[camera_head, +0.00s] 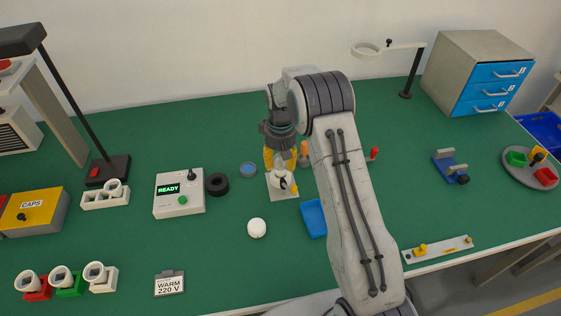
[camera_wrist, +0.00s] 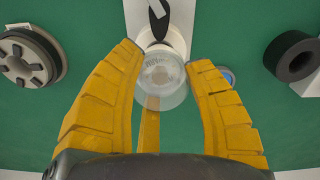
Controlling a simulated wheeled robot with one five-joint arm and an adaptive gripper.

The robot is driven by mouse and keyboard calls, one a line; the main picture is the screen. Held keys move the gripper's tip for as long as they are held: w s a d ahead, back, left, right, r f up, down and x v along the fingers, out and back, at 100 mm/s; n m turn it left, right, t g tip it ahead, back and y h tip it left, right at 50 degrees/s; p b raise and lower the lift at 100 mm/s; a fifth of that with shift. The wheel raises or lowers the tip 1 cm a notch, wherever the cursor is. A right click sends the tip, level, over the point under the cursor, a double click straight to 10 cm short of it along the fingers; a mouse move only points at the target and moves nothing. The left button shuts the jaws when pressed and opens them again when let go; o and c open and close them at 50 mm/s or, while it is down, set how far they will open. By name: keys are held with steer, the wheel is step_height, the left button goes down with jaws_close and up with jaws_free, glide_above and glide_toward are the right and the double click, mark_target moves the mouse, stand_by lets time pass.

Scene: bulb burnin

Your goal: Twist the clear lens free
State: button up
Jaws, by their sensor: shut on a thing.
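The clear lens (camera_wrist: 160,72) is a transparent round cover, seen from above in the wrist view between my yellow fingers. It sits over a white fixture (camera_head: 281,180) on a pale base plate (camera_head: 290,193), with a black lever (camera_wrist: 158,22) beside it. My gripper (camera_wrist: 164,78) is shut on the lens, one finger on each side.
A tester box (camera_head: 179,194) reading READY, a black ring (camera_head: 217,184) and a blue disc (camera_head: 248,170) lie left of the fixture. A white round piece (camera_head: 256,228) and a blue tray (camera_head: 313,218) lie in front.

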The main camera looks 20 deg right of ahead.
mark_target(280, 157)
steer(key=shift+n, duration=1.6)
steer(key=shift+b, duration=0.3)
steer(key=shift+n, duration=1.5)
steer(key=o, duration=1.1)
steer(key=shift+o, duration=0.2)
step_height(280, 157, up, 12)
